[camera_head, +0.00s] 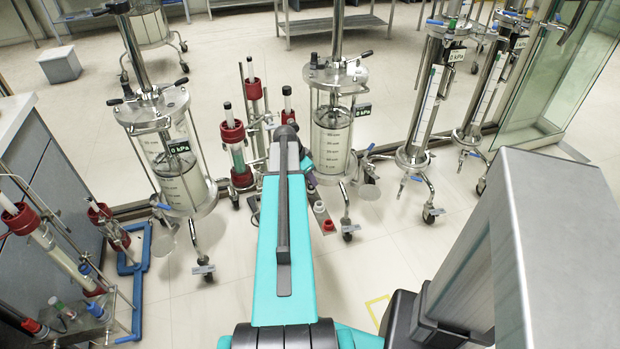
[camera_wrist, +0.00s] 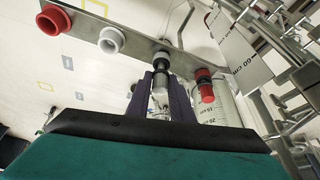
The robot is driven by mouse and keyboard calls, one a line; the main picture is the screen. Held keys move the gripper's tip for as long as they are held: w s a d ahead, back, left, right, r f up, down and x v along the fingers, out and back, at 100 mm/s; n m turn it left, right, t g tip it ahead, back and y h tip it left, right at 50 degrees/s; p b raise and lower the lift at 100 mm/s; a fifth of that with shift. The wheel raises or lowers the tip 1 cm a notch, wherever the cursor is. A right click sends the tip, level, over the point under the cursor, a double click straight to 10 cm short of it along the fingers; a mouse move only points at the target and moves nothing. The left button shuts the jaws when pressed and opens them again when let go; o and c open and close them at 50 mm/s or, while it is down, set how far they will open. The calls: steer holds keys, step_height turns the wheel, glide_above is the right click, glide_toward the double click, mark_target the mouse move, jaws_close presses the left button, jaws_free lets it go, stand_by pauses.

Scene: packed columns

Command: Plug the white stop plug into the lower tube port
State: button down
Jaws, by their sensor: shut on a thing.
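In the wrist view my gripper (camera_wrist: 161,82) has its two dark purple fingers closed on a small upright piece, which I take to be the white stop plug (camera_wrist: 162,58). It shows a whitish top, a black collar and a grey body. Its top is at the edge of a grey metal bar; I cannot tell whether it touches the bar. In the head view my arm hides most of the gripper and the plug. I cannot pick out the lower tube port for certain.
The metal bar (camera_wrist: 134,41) also carries a red ring-shaped piece (camera_wrist: 53,20) and a white one (camera_wrist: 111,40). A red-capped piece (camera_wrist: 206,90) is close right of my fingers. A wheeled clear column (camera_head: 333,140) stands just beyond my arm; another (camera_head: 180,175) stands left.

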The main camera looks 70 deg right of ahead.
steer(key=shift+f+b, duration=0.4)
steer(key=shift+f, duration=0.25)
steer(key=c, duration=1.5)
jaws_free()
steer(key=shift+r, duration=0.1)
steer(key=shift+b+v, duration=0.3)
steer(key=shift+v, duration=6.5)
steer(key=shift+s, duration=0.15)
